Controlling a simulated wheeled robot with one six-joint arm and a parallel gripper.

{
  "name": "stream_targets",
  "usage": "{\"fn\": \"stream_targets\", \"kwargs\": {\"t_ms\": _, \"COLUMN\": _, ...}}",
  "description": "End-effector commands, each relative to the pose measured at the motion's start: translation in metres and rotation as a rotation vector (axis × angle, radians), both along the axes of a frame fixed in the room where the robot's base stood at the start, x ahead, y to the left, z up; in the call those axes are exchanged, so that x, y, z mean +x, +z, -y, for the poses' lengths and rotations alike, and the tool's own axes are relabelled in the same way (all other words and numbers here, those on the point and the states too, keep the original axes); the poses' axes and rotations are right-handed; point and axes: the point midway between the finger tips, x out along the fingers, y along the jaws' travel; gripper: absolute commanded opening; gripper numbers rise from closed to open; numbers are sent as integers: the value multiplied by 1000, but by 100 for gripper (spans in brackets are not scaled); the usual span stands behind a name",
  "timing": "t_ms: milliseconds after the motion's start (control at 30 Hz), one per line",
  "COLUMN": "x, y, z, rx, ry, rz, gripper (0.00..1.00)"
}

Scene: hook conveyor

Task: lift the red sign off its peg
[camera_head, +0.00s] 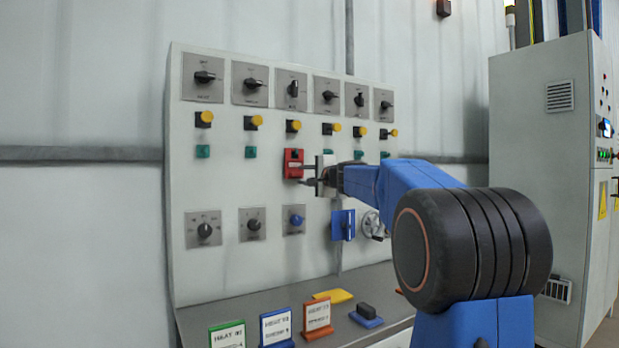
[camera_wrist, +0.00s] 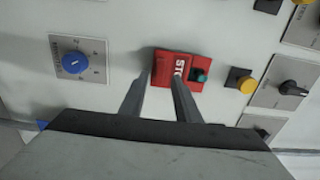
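The red sign (camera_head: 292,160) hangs on the upright white panel, in the middle of the head view. In the wrist view the red sign (camera_wrist: 166,66) shows white lettering that begins "STO". My gripper (camera_head: 303,174) is at the sign from the right, with its two fingers apart. In the wrist view my gripper (camera_wrist: 163,77) has one fingertip by the sign's left edge and the other in front of its face. I see red between the fingertips. I cannot tell whether either touches it. The peg is hidden.
A green button (camera_wrist: 201,75) sits close to the sign. Yellow buttons and rotary switches surround it, with a blue knob (camera_head: 295,219) below. Labelled stands, such as the orange one (camera_head: 317,316), line the shelf. A grey cabinet (camera_head: 535,140) stands right.

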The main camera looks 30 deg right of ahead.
Motion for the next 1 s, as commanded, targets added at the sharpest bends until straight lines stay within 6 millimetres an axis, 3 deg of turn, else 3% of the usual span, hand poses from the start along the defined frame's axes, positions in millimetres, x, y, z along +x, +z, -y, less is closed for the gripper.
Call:
{"fn": "stream_targets", "kwargs": {"t_ms": 500, "x": 45, "y": -1, "z": -2, "rx": 1, "ry": 1, "rz": -1, "gripper": 30}}
{"fn": "stream_targets", "kwargs": {"t_ms": 967, "x": 50, "y": -1, "z": -2, "rx": 1, "ry": 1, "rz": -1, "gripper": 30}}
{"fn": "stream_targets", "kwargs": {"t_ms": 1000, "x": 50, "y": -1, "z": -2, "rx": 1, "ry": 1, "rz": -1, "gripper": 22}}
